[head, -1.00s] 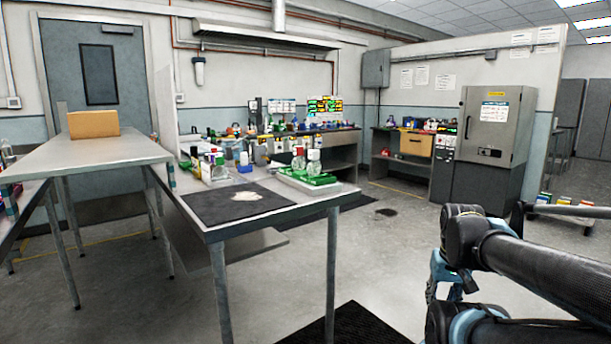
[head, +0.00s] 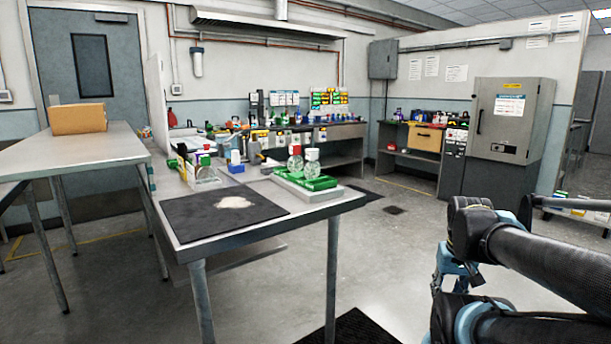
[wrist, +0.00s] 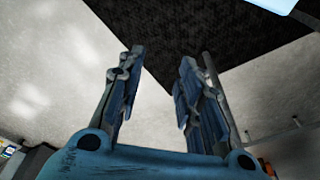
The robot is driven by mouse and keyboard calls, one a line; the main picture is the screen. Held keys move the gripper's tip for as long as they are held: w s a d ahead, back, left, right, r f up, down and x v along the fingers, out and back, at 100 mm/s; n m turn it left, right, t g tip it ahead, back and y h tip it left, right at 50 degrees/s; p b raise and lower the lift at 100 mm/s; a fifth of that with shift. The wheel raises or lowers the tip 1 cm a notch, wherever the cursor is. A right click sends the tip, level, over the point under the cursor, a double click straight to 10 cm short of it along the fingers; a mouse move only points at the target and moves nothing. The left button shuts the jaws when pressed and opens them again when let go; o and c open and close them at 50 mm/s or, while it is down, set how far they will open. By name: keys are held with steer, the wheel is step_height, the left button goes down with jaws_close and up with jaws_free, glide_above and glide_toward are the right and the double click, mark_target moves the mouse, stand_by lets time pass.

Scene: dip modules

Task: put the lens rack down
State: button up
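My gripper (wrist: 162,62) is open in the wrist view, with its two blue-grey fingers apart and nothing between them. In the head view part of my arm shows at the lower right, and the fingertips are not clear there. I cannot make out with certainty which thing is the lens rack. A green rack (head: 306,181) on a pale base holds round clear vessels, one with a red cap and one with a white cap. It stands at the right end of the metal table (head: 318,206), well apart from my gripper.
A dark mat (head: 185,218) with a pale patch lies at the table's near end. Small bottles and a blue-and-white box (head: 235,162) stand behind it. A cardboard box (head: 78,119) sits on the left table. A black floor mat (head: 352,330) lies below.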

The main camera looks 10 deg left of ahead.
steer(key=o, duration=0.4)
steer(key=shift+r, duration=0.15)
steer(key=o, duration=1.2)
steer(key=w+a+r+n, duration=0.1)
steer(key=w+a+r, duration=0.1)
steer(key=w+r, duration=0.2)
step_height(320, 180, up, 3)
steer(key=shift+f, duration=0.1)
step_height(320, 180, up, 43)
steer(key=n+t+y, duration=0.2)
steer(key=n+y, duration=0.3)
steer(key=n, duration=0.4)
glide_above(303, 130)
steer(key=s+d, duration=0.5)
steer(key=d, duration=0.1)
steer(key=x, duration=1.6)
steer(key=shift+w+d+f, duration=0.15)
steer(key=shift+w+f, duration=0.1)
steer(key=shift+f, duration=0.1)
